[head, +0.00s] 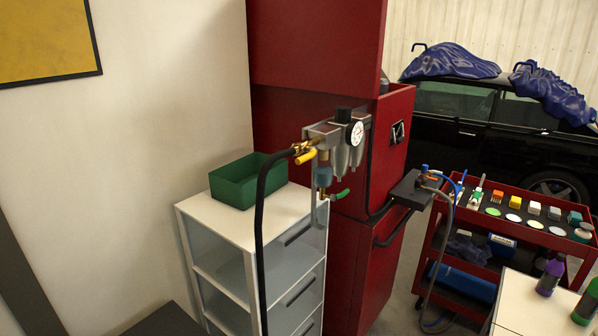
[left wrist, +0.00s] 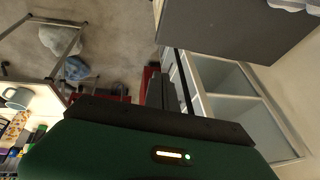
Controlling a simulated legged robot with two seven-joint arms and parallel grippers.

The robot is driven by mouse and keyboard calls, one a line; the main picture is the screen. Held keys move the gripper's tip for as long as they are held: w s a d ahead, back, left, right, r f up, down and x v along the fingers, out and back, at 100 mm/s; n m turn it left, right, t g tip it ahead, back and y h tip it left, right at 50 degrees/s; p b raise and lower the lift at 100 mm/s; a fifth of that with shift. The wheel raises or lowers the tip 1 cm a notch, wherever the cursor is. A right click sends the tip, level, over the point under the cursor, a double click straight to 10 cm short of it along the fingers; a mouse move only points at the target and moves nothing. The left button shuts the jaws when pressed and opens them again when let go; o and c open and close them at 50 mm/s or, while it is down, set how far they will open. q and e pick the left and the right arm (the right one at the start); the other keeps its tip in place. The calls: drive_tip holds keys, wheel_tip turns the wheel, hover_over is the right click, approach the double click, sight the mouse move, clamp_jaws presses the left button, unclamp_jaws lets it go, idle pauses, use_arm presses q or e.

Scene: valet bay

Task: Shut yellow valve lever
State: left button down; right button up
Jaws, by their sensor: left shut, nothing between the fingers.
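The yellow valve lever (head: 306,156) shows in the head view, just below a brass fitting at the left side of a metal filter and regulator unit (head: 338,140). The lever lies tilted, its lower end to the left. A black hose (head: 262,215) runs from the fitting and hangs down. My left gripper (left wrist: 164,94) shows only in the left wrist view, with its green and black body across the bottom; it is shut and empty, apart from the lever. The lever is not seen in that view. My right gripper is in neither view.
A white drawer unit (head: 212,222) with a green bin (head: 245,182) stands left of the red cabinet (head: 352,262). A red cart (head: 458,240) with bottles and pads stands at right. A black car (head: 455,110) is behind. A grey hose (head: 436,255) hangs before the cart.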

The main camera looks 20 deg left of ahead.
use_arm(q)
drive_tip(key=w+a+r+m+t+p, duration=0.35)
drive_tip(key=w+r+m+t, duration=0.45)
drive_tip(key=w+r+m, duration=0.7)
wheel_tip(320, 180, up, 18)
drive_tip(key=d+m+t+h+p, duration=0.1)
drive_tip(key=m+t+h, duration=0.5)
drive_tip(key=m, duration=1.2)
drive_tip(key=shift+d+r+t, duration=0.15)
drive_tip(key=shift+d+t, duration=0.15)
drive_tip(key=shift+d, duration=0.35)
drive_tip(key=shift+w+p, duration=0.2)
drive_tip(key=shift+p, duration=0.15)
